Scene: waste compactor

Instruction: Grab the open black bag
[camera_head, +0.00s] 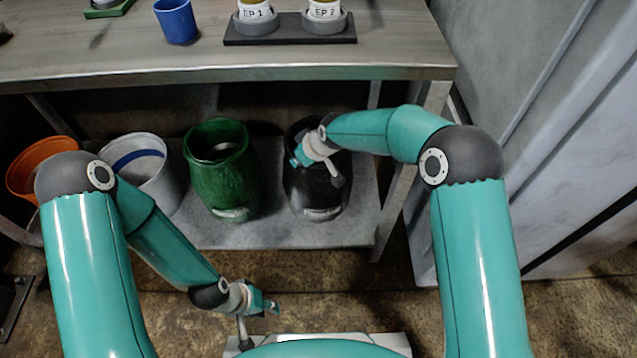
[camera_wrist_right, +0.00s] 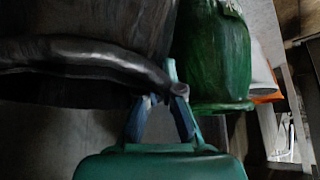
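The black bag (camera_head: 312,200) stands open on the lower shelf, at the right end of the row in the head view. My right gripper (camera_head: 318,170) is over its mouth, with its fingers spread. In the right wrist view the bag's dark rolled rim (camera_wrist_right: 85,57) comes in from the left and reaches my right gripper's fingertips (camera_wrist_right: 163,95). I cannot tell whether they touch the rim. My left gripper (camera_head: 258,322) is low in front of the shelf, open and empty, away from the bag.
A green bag (camera_head: 222,180) stands just left of the black one, then a white bin (camera_head: 150,175) and an orange bin (camera_head: 35,165). The tabletop (camera_head: 120,60) overhangs the shelf. A table leg (camera_head: 405,180) and grey wall stand to the right.

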